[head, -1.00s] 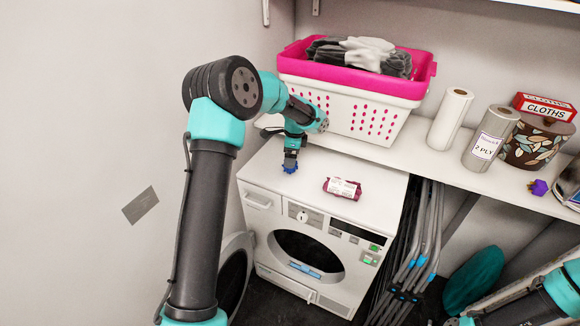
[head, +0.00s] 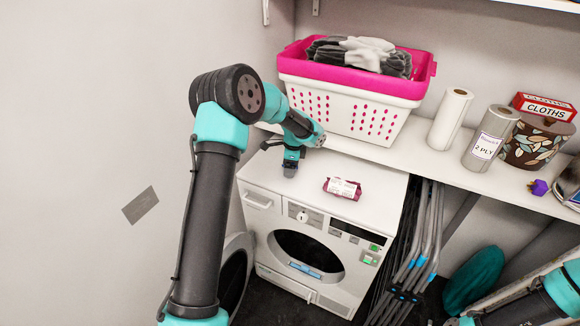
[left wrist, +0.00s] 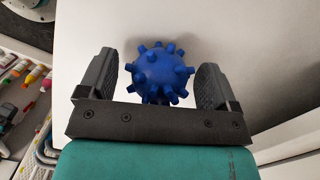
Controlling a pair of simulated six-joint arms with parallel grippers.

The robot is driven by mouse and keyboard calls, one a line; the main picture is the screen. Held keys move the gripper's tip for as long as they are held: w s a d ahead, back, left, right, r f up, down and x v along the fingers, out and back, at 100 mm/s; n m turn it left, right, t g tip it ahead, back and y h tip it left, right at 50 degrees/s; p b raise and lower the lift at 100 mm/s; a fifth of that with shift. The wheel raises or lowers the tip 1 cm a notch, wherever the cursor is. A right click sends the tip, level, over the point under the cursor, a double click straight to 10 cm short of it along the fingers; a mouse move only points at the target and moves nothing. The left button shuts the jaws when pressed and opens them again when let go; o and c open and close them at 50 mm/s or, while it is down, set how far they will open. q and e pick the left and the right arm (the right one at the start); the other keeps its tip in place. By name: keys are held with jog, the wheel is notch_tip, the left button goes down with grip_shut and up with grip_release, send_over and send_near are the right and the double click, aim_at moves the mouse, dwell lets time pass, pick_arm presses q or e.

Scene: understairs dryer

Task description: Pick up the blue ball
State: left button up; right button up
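The blue ball (left wrist: 160,73) is round with short knobs all over. In the left wrist view it lies between the two fingers of my left gripper (left wrist: 157,62), which is open, with a narrow gap on the left and little or none visible on the right. In the head view my left gripper (head: 290,170) points down at the top of the white dryer (head: 385,190), near its back left, and hides the ball. Part of my right arm shows at the lower right of the head view; its gripper is out of view.
A maroon-and-white packet (head: 342,188) lies on the dryer, right of the gripper. A pink-and-white laundry basket (head: 350,105) stands on the shelf behind. Paper rolls (head: 450,118), a patterned pot (head: 532,143) and a small purple object (head: 538,187) are farther right.

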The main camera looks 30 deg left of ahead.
pick_arm(q)
jog(key=c, duration=0.8)
jog(key=shift+o, duration=0.2)
jog(key=shift+r, duration=0.1)
jog(key=shift+r, duration=1.4)
jog(key=shift+s+r, duration=0.1)
jog(key=shift+r, duration=0.25)
jog(key=s+d+r, duration=0.1)
jog(key=s+d, duration=0.7)
jog(key=s, duration=0.5)
jog(key=shift+s+d+r, duration=0.15)
jog(key=shift+s+d, duration=0.05)
jog(key=shift+s, duration=0.05)
